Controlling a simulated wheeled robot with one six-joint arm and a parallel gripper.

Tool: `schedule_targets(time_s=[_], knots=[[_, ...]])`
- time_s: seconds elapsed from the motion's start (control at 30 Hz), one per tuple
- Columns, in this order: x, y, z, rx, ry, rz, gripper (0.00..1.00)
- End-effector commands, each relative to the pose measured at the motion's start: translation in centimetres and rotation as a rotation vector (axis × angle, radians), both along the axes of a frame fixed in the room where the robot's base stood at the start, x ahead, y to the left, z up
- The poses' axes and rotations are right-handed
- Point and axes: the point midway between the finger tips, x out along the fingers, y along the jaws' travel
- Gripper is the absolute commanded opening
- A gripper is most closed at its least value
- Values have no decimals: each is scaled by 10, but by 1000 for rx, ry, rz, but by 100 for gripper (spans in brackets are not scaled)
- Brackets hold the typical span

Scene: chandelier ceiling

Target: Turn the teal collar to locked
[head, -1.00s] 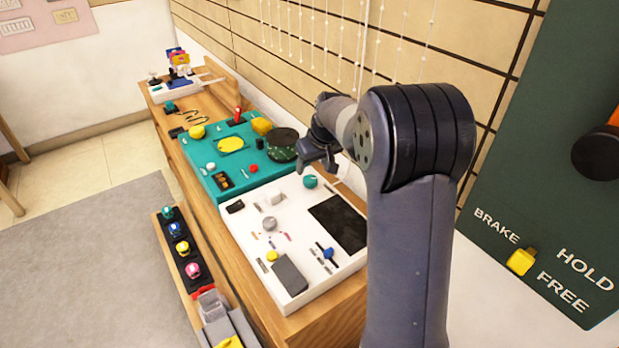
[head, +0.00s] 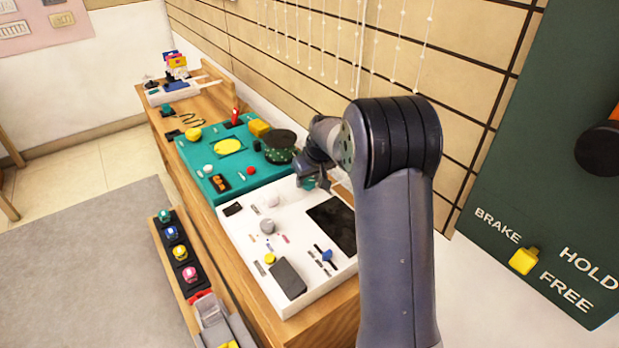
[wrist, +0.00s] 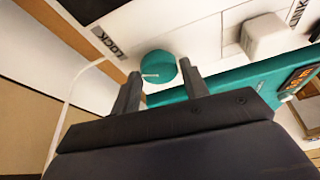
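The teal collar (wrist: 158,67) is a round knob with a pale mark on its face, on the white panel (wrist: 195,35). In the wrist view it sits just beyond the fingertips, between their lines. The printed word LOCK (wrist: 107,42) is to its left. My gripper (wrist: 157,75) is open, with one finger on each side below the collar, and nothing shows gripped. In the head view my gripper (head: 312,181) is over the panel's far corner and largely hides the teal collar (head: 309,184). Whether a finger touches it I cannot tell.
The white panel also carries a dark screen (head: 332,224), a grey knob (head: 267,227) and a blue slider (head: 326,254). A teal panel (head: 205,160) with a dark round part (head: 280,139) adjoins it. The tiled wall (head: 300,60) stands close behind.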

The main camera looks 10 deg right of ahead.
Motion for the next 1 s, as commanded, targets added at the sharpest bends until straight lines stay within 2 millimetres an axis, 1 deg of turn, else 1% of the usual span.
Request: schedule_targets(time_s=[0.03,0.33,0.67,0.87,1.0], knots=[[0,0,0,0,0,0,38],[0,0,0,0,0,0,14],[0,1,2,-1,1,-49,14],[-1,2,2,-1,1,-165,14],[-1,3,2,-2,0,-285,14]])
